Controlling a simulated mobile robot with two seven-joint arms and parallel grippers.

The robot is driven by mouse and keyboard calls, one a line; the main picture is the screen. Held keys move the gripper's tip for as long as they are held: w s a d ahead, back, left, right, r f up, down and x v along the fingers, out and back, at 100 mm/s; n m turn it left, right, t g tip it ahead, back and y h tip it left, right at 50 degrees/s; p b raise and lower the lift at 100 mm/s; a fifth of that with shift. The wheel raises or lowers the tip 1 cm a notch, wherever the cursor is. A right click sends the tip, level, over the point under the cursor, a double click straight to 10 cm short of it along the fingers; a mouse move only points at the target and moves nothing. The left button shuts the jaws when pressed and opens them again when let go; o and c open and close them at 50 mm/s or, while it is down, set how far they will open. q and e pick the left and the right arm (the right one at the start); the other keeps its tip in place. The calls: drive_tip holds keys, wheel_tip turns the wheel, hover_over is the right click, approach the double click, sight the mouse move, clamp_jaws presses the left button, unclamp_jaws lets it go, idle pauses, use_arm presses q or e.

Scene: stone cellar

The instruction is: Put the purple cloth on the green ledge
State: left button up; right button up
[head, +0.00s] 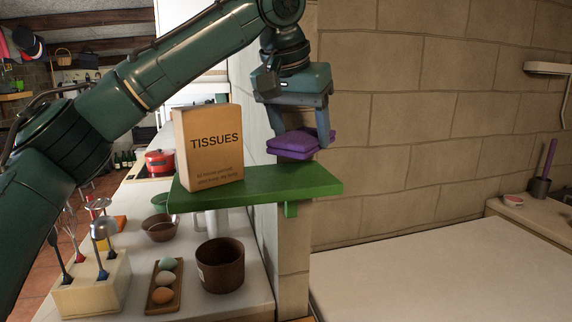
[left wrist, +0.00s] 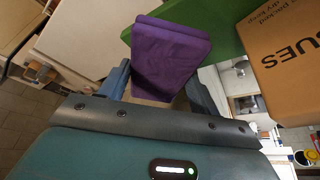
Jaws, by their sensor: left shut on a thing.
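The purple cloth (head: 292,143) is folded into a small flat pad. My left gripper (head: 303,138) is shut on it and holds it above the right part of the green ledge (head: 300,184). In the head view a gap shows between the cloth and the ledge. In the left wrist view the cloth (left wrist: 170,55) sits between the fingers, with part of the green ledge (left wrist: 215,30) behind it. My right gripper is not in view.
A tissue box (head: 209,148) stands on the ledge's left part, left of the cloth. Below are a brown pot (head: 220,266), an egg tray (head: 164,287) and a utensil block (head: 92,288). A stone wall (head: 420,110) rises behind. The ledge's right part is bare.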

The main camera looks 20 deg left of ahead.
sight(299, 182)
use_arm(q)
drive_tip(key=shift+f, duration=2.8)
drive_tip(key=o, duration=0.9)
drive_tip(key=shift+f, duration=0.1)
drive_tip(key=v, duration=1.2)
